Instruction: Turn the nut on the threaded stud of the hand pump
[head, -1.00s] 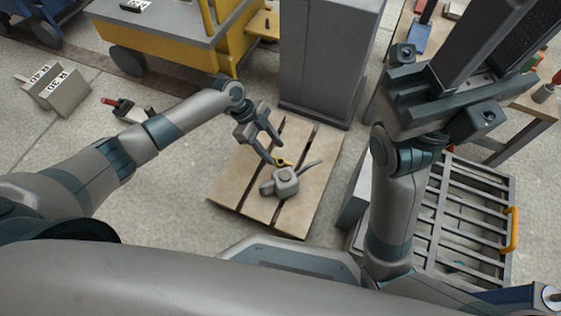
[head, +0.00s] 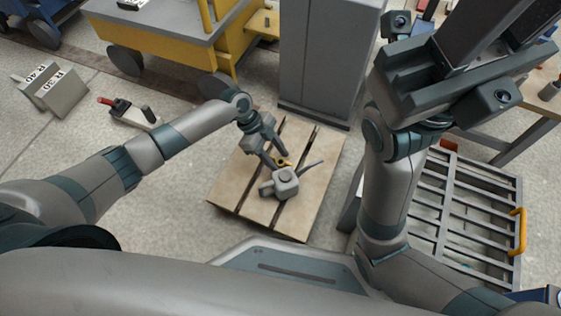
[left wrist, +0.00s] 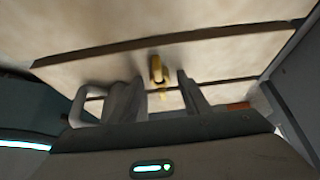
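The grey hand pump (head: 285,184) lies on a slatted wooden board (head: 240,190), with a lever pointing up to the right. The yellow nut (head: 282,161) is at its far side. My left gripper (head: 276,157) is open, its fingertips close to the nut. In the left wrist view the nut (left wrist: 157,68) shows beyond and between the two open fingers, with a short yellowish piece below it. I see no contact between fingers and nut. My right gripper (head: 502,25) is raised at the upper right, large and close to the camera, open and empty.
A grey cabinet (head: 325,60) stands behind the board. A yellow and grey cart (head: 190,45) is at the back left. A slatted metal rack (head: 470,215) with a yellow handle is at the right.

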